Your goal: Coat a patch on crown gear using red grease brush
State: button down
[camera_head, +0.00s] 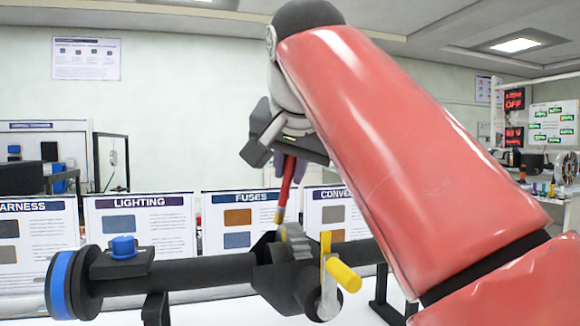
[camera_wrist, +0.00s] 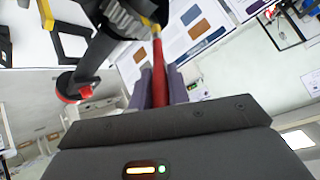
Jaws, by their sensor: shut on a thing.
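My gripper (camera_head: 281,178) is above the middle of the dark axle in the head view and is shut on the red grease brush (camera_head: 286,188). In the wrist view, the purple fingers of my gripper (camera_wrist: 160,78) lie either side of the red handle (camera_wrist: 158,88). The brush hangs down, slightly tilted, its tip close to the grey toothed crown gear (camera_head: 298,243). The gear also shows at the top of the wrist view (camera_wrist: 122,18). I cannot tell whether the bristles touch it.
The dark axle (camera_head: 195,272) runs across the front, with a blue-rimmed disc (camera_head: 62,285) and a blue knob (camera_head: 123,246) at left. A yellow handle (camera_head: 343,274) sticks out beside the gear. Printed panels (camera_head: 140,222) stand behind. My red arm covers the right side.

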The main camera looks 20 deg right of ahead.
jog(key=shift+f+b, duration=1.25)
jog(key=shift+f, duration=0.35)
dwell(0.3)
